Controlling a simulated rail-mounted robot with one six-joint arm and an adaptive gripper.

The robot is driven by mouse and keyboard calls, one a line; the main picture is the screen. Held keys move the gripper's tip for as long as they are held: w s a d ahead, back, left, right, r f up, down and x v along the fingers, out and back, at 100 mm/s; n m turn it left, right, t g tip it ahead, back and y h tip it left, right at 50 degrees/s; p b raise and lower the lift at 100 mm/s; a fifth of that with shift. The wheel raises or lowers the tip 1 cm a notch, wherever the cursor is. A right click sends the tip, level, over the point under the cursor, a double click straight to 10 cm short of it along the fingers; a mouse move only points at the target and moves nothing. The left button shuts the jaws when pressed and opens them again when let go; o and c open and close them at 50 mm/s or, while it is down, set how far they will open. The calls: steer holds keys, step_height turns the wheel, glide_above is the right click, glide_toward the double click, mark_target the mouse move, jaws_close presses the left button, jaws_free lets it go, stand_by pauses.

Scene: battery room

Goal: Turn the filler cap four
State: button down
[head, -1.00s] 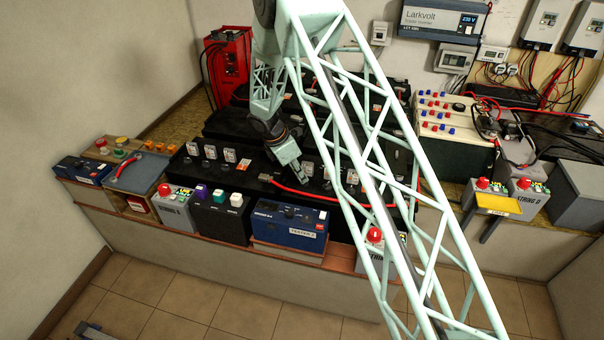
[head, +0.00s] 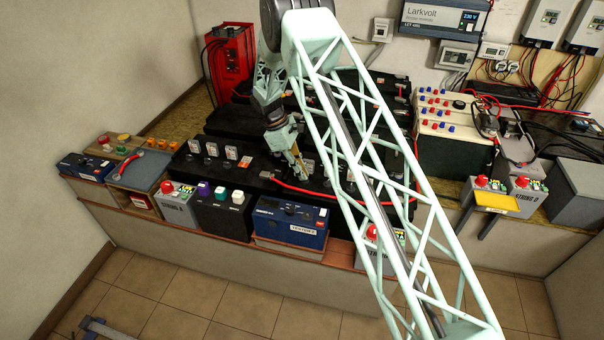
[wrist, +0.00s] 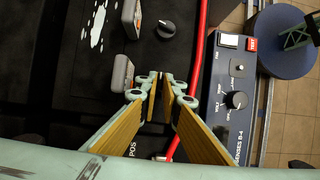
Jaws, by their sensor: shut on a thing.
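The long black battery (head: 250,180) runs across the middle of the bench in the head view. My gripper (head: 303,174) is down at its top, near its front edge. In the wrist view my gripper (wrist: 160,82) has its fingertips close together over the black battery top (wrist: 85,90), shut on a small dark filler cap that the pads mostly hide. Another round black cap (wrist: 166,29) with a pale mark stands apart from the fingers. Which cap has number four cannot be read.
Grey blocks (wrist: 122,72) stand just left of the fingertips. A red cable (wrist: 201,45) runs close on their right. Beyond it is a blue unit (head: 290,220) with a knob. Several terminal blocks (head: 230,152) line the battery top to the left.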

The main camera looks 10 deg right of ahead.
stand_by(0.4)
steer(key=c, duration=2.8)
jaws_free()
steer(key=shift+r, duration=0.1)
steer(key=shift+v, duration=5.9)
steer(key=shift+a, duration=0.1)
